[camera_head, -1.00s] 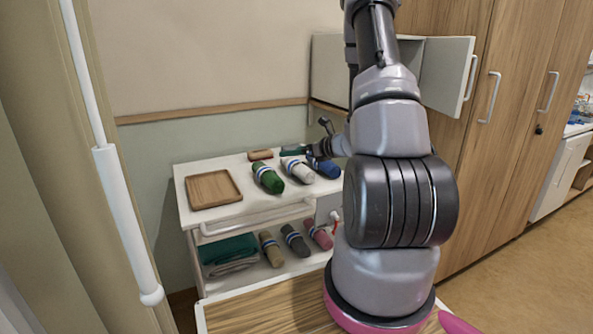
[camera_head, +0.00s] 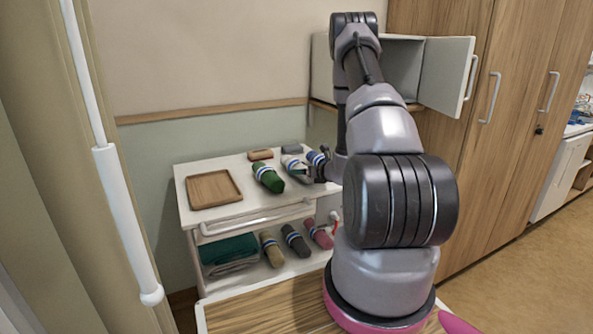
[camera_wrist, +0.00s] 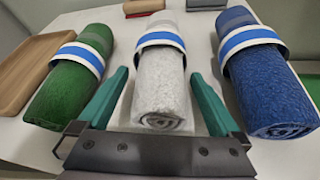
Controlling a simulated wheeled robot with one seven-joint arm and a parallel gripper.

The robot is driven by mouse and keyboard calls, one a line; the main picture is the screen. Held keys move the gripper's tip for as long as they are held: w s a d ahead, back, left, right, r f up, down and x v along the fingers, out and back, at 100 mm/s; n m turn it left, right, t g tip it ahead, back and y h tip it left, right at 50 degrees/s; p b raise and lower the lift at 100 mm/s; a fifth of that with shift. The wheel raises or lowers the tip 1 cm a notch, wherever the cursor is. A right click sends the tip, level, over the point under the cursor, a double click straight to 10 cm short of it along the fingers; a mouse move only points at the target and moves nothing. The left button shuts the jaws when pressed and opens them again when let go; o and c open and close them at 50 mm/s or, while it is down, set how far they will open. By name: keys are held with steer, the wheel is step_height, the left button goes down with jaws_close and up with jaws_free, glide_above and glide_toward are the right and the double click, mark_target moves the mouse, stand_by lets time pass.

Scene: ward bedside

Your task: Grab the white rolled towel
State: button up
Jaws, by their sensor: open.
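The white rolled towel (camera_wrist: 162,85) lies on the top of the white bedside cart, with a blue-and-white band around it. In the wrist view it sits between the two green fingers of my open gripper (camera_wrist: 160,105), with a gap on each side. In the head view my gripper (camera_head: 310,172) is at the near end of the white towel (camera_head: 292,162) and hides part of it. A green rolled towel (camera_wrist: 75,75) lies to its left and a blue rolled towel (camera_wrist: 265,85) to its right.
A wooden tray (camera_head: 213,189) stands at the left of the cart top (camera_head: 245,208). The lower shelf holds several rolled towels and a folded teal cloth (camera_head: 228,249). An open wall cabinet (camera_head: 400,68) is above right.

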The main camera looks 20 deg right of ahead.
steer(key=shift+x, duration=1.1)
steer(key=c, duration=1.3)
